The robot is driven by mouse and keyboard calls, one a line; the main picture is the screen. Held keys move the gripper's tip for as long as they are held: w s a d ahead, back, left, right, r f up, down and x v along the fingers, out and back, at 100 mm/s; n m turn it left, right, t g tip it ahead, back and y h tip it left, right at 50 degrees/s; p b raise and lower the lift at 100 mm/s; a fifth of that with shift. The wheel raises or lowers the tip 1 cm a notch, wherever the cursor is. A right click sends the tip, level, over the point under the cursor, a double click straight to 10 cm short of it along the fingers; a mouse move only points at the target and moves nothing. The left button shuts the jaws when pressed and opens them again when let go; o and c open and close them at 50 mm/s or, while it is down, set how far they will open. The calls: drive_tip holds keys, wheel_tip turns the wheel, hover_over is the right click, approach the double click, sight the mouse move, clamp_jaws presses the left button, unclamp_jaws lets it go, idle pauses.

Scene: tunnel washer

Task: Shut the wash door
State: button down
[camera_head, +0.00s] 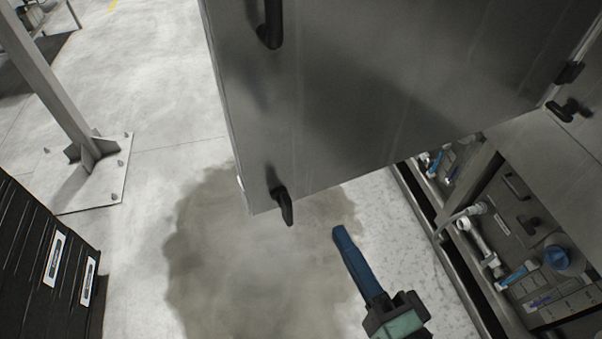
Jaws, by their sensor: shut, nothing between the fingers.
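The wash door (395,85) is a large grey metal panel that stands open, swung out from the machine over the floor. Its hinge (569,72) shows at the right. A black handle (271,25) is near the top left of the door, and a black latch (281,203) is at its lower left corner. My gripper (345,236) is below the door's lower edge in the picture, with blue fingers shut and empty. It appears apart from the door. The door's upper part is out of view.
The machine (540,200) with pipes and valves runs along the right. A wet patch (225,265) lies on the floor below the door. A steel post (55,85) on a bolted plate stands at the left. A black slatted unit (40,260) is at the lower left.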

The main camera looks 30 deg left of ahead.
drive_tip(key=p, duration=0.3)
approach(292, 159)
drive_tip(key=x, duration=0.7)
